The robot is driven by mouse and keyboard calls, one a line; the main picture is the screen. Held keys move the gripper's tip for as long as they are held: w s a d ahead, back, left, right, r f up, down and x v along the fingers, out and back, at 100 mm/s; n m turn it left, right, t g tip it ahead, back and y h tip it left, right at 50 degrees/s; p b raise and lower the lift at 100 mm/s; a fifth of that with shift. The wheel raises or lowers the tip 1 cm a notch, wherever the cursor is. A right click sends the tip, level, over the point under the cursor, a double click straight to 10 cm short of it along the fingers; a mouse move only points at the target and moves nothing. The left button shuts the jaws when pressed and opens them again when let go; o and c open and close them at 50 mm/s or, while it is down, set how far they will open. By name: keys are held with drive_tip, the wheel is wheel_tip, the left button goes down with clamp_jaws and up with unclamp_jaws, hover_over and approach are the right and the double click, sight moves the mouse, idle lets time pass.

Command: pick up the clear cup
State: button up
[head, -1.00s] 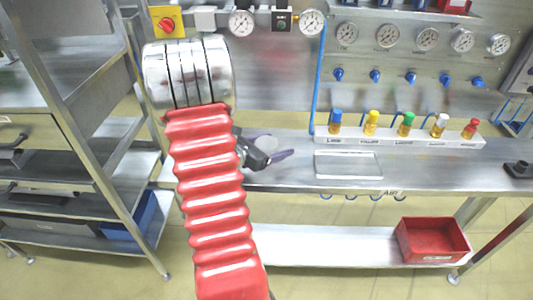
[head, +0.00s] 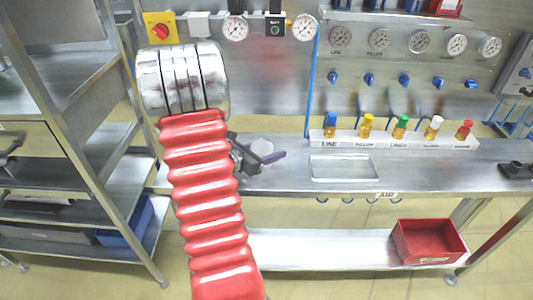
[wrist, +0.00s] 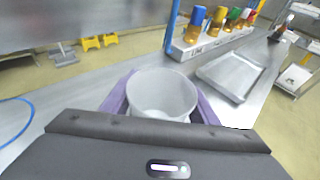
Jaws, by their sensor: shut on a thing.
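The clear cup (wrist: 162,92) is a translucent, whitish round cup, seen from above its open rim in the wrist view. It sits between the purple fingers of my gripper (wrist: 160,98), which is shut on it. In the head view the cup (head: 262,147) shows small and partly hidden by my gripper (head: 265,155), over the steel bench (head: 285,180) just right of my red arm. I cannot tell whether the cup's base touches the bench.
A shallow steel tray (head: 343,168) lies to the right on the bench. Behind it a white rack (head: 390,140) holds several colour-capped bottles. A red bin (head: 430,240) stands on the lower shelf. A steel shelf unit (head: 110,170) stands at left.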

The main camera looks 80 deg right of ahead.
wheel_tip(320, 180, up, 10)
idle(0.6)
drive_tip(key=shift+w, duration=0.1)
idle(0.4)
